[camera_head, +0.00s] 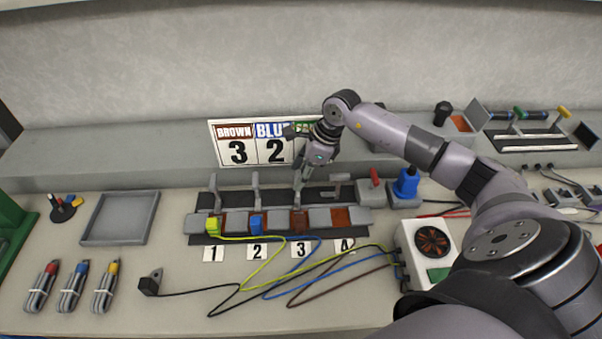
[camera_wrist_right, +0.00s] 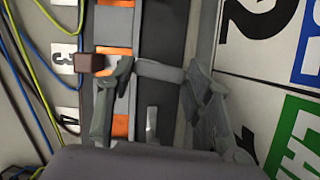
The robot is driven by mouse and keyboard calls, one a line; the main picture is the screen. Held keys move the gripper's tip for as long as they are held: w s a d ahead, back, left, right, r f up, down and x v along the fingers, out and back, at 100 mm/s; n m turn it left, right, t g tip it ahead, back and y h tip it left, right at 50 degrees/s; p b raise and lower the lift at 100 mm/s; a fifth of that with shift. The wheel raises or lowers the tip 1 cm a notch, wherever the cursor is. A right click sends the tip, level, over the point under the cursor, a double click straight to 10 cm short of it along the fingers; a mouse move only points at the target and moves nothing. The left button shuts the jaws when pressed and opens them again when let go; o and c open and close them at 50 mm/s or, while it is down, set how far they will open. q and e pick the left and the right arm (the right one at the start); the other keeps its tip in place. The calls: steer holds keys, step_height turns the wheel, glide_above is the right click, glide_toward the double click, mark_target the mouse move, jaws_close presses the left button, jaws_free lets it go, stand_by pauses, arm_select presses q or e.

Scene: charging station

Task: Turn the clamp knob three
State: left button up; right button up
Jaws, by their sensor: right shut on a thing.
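The clamp row (camera_head: 322,217) lies on the bench with numbered labels 1 to 4. Clamp knob three (camera_head: 298,194) stands above the third slot, behind the brown plug (camera_head: 297,222). In the right wrist view the brown plug (camera_wrist_right: 89,63) sits beside the label 3, and the grey clamp knob three (camera_wrist_right: 158,72) lies between my fingers. My right gripper (camera_head: 300,168) reaches down from above onto this knob and is shut on it; the fingers (camera_wrist_right: 158,78) also show in the right wrist view. The gripper partly hides the top of the knob. My left gripper is not in view.
Clamp levers one (camera_head: 214,190) and two (camera_head: 256,190) stand upright; lever four (camera_head: 338,184) looks bent over. A sign board (camera_head: 236,165) stands close behind. Yellow, blue and brown cables cross the bench in front. A grey tray (camera_head: 119,218) is at left, a fan box (camera_head: 408,235) at right.

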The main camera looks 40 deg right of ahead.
steer(key=m+t+h+b, duration=0.1)
steer(key=m+b, duration=0.1)
steer(key=m, duration=0.2)
steer(key=shift+s+a, duration=0.1)
steer(key=shift+a, duration=0.05)
steer(key=m+h+b, duration=0.1)
steer(key=m, duration=0.1)
steer(key=m+h+b, duration=0.1)
steer(key=m+b, duration=0.1)
steer(key=shift+a+f+m+t, duration=0.1)
steer(key=shift+a+m+t, duration=0.05)
steer(key=shift+m+t, duration=0.25)
steer(key=m+b, duration=0.1)
steer(key=m+h+b, duration=0.1)
steer(key=m, duration=0.1)
steer(key=shift+a+m, duration=0.2)
steer(key=shift+m, duration=0.1)
steer(key=shift+a+m+g+h+b, duration=0.15)
steer(key=shift+m+h+b, duration=0.3)
steer(key=shift+m, duration=0.55)
steer(key=shift+d+m+g+h+b, duration=0.15)
steer(key=shift+m+h+b, duration=0.25)
steer(key=shift+m, duration=0.6)
steer(key=o, duration=0.9)
steer(key=shift+a, duration=0.1)
steer(key=shift+c, duration=0.2)
steer(key=v, duration=1.2)
